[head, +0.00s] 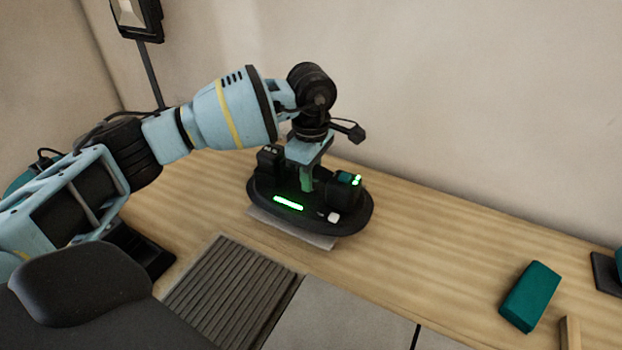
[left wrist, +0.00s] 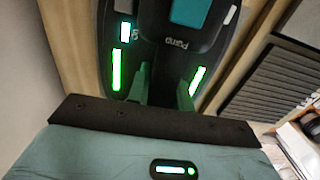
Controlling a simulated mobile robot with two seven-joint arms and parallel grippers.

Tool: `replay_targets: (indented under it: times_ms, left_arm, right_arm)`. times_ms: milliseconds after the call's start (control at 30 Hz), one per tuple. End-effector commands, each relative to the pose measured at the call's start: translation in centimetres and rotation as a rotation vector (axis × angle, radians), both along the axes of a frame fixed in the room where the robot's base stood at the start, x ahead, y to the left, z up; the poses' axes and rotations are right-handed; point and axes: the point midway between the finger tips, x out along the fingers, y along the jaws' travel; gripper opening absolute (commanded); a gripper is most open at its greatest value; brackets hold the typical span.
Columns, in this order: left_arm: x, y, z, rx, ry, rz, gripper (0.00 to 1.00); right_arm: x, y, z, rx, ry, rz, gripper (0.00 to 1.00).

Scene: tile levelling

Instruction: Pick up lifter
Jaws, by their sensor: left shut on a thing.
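The lifter (head: 345,212) is a black oval device with green lights, on the wooden worktop near the wall. A thin pale slab (head: 300,232) shows under its front edge; I cannot tell whether they touch. My left gripper (head: 308,180) points down from above and is shut on the lifter's middle, where a green part shows between its two raised black ends. The grip itself is partly hidden. My right gripper is out of view.
A ribbed grey mat (head: 230,290) lies in front of the lifter, with grey tiles (head: 345,315) beside it. A teal block (head: 531,297) and a wooden piece (head: 570,334) are at the right. The wall (head: 470,110) is close behind. The worktop (head: 430,232) right of the lifter is clear.

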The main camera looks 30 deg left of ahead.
Motion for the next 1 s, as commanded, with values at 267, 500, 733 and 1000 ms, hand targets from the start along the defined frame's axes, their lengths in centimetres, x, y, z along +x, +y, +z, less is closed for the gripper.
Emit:
replay_targets:
  times_ms: [267,500,733,1000]
  left_arm:
    - [0.2,0.0,3.5,-0.003,-0.011,0.001,0.0]
    - [-1.9,-0.6,3.9,-0.003,-0.007,-0.002,0.0]
    - [-5.2,-1.6,4.2,-0.003,-0.008,-0.003,0.0]
    - [-9.8,-3.0,4.6,-0.002,-0.008,-0.003,0.0]
  right_arm:
    - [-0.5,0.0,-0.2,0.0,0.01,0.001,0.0]
    - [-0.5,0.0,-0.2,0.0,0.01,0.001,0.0]
    - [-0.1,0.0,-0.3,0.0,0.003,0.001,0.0]
    - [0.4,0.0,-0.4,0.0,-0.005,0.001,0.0]
